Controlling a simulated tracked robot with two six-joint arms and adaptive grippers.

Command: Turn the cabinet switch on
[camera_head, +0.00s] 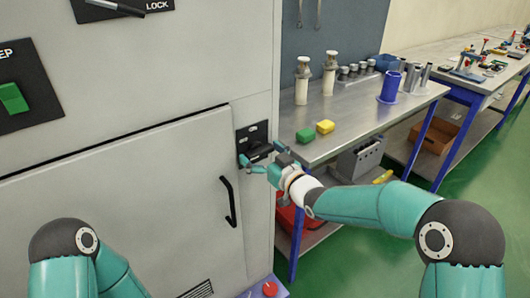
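The grey cabinet (120,170) fills the left half of the head view. A small black switch panel (256,132) sits on its front near the right edge, and part of it is hidden behind my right gripper. My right gripper (262,156) is at the lower part of this panel with its fingers spread apart and nothing visible between them. I cannot tell whether a fingertip touches the panel, or which way its switch is set. A larger green rocker switch (13,98) is on a black plate at the left edge. My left gripper is out of view.
A black door handle (229,202) is below the panel, and a LOCK plate (125,10) is at the top. A metal workbench (350,120) at right holds a green block (305,135), a yellow block (325,127) and a blue cup (390,87). A red button (269,289) is below.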

